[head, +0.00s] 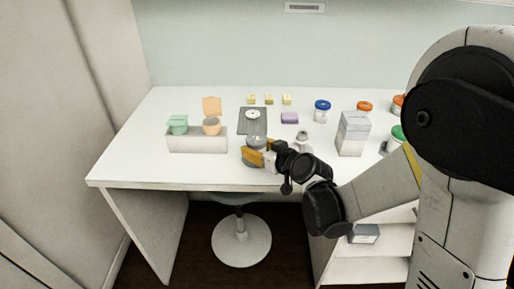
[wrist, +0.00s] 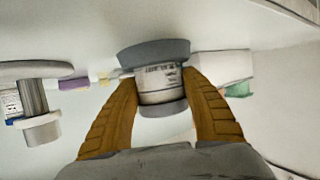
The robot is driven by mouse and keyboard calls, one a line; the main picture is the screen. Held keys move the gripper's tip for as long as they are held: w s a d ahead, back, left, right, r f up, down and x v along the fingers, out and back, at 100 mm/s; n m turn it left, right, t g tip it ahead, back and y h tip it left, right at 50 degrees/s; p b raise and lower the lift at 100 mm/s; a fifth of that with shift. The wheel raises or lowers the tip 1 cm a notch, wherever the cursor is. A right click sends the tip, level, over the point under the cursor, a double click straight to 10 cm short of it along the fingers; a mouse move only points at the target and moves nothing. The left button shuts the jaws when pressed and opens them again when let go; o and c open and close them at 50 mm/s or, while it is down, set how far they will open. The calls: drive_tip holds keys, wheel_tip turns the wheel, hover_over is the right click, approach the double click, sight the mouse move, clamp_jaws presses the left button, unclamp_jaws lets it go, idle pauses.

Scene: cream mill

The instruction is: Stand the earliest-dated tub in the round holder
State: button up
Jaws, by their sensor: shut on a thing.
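My gripper (head: 262,153) is shut on a tub (head: 256,142) with a grey lid, near the table's front edge. The wrist view, which looks upside down, shows the tub (wrist: 160,85) between both fingers (wrist: 160,110), with small print on its pale label that I cannot read. A wider grey round piece, seemingly the round holder (wrist: 154,53), is at the tub's lower end. The tub looks upright in or just over it; I cannot tell whether it is fully seated. Other tubs have a blue lid (head: 322,108), orange lids (head: 364,107) (head: 398,104) and a green lid (head: 398,135).
A pale open box (head: 197,145) with green and orange items stands left of my gripper. Behind are a dark plate with a white disc (head: 253,117), a purple block (head: 290,118) and yellow blocks (head: 269,99). A silvery object (head: 302,138) and a grey-white box (head: 353,135) stand right.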

drive_tip(key=o, duration=1.5)
drive_tip(key=shift+c, duration=0.2)
drive_tip(key=v, duration=1.2)
drive_tip(key=shift+s+d+r+g, duration=0.2)
drive_tip(key=shift+s+g, duration=0.1)
drive_tip(key=shift+s, duration=0.1)
drive_tip(key=s+d+m+g+h, duration=0.2)
drive_tip(key=s+d+m+h, duration=0.1)
drive_tip(key=s+d, duration=0.3)
drive_tip(key=s+d+m+g+h, duration=0.2)
drive_tip(key=s+d, duration=0.4)
drive_tip(key=s, duration=0.4)
drive_tip(key=shift+s+m+h, duration=0.35)
drive_tip(key=shift+m+h, duration=0.15)
drive_tip(key=shift+h, duration=0.4)
